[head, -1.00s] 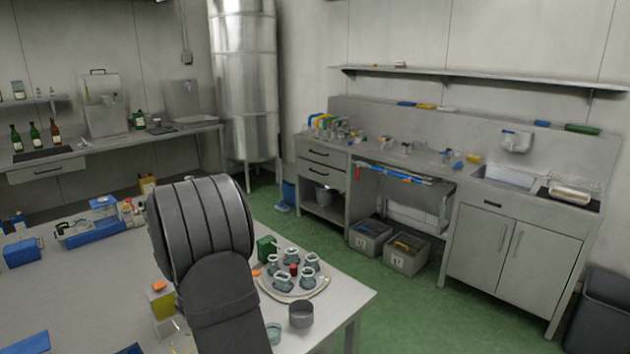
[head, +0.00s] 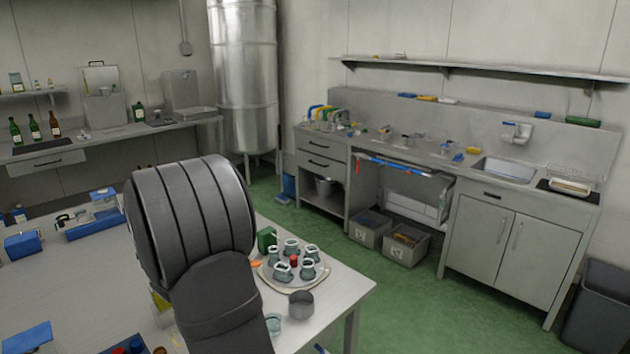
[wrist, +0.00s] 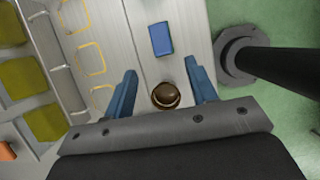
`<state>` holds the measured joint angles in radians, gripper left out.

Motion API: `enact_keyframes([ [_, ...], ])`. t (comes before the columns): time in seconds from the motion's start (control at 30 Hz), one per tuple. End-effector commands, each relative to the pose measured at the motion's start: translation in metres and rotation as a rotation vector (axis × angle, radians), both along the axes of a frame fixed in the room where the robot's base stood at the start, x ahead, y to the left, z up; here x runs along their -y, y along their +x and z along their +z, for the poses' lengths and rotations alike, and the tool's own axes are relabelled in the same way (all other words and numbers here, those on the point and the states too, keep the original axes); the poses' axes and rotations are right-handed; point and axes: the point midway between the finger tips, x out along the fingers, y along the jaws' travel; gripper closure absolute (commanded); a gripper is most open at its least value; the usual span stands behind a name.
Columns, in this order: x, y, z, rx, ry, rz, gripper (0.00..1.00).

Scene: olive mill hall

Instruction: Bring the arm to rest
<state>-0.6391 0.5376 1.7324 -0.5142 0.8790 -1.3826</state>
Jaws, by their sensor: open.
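My arm rises large and dark in the middle foreground of the head view, over the near table (head: 80,290); my gripper is hidden there. In the wrist view my gripper (wrist: 160,85) is open, its two blue fingers spread apart. A round brown object (wrist: 165,94) shows between the fingers, apart from both; I cannot tell its depth below them. A blue box (wrist: 161,39) lies on the pale surface beyond the fingertips.
A round tray (head: 268,277) with several small glass vessels stands right of my arm, with a grey cup (head: 301,304) beside it. A blue tray (head: 92,228) is at the left. In the wrist view, a dark post (wrist: 285,62) stands right and yellow-green blocks (wrist: 25,75) lie left.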

Motion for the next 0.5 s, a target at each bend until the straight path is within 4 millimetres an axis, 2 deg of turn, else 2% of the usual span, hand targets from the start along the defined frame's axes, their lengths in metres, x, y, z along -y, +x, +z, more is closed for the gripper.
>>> enact_keyframes([
  [0.07,-0.005,-0.004,0.017,0.004,0.002,0.003,0.48],
  [0.1,0.001,-0.001,0.001,-0.004,-0.004,0.0,0.48],
  [0.5,0.022,0.02,-0.073,-0.005,-0.004,0.0,0.48],
])
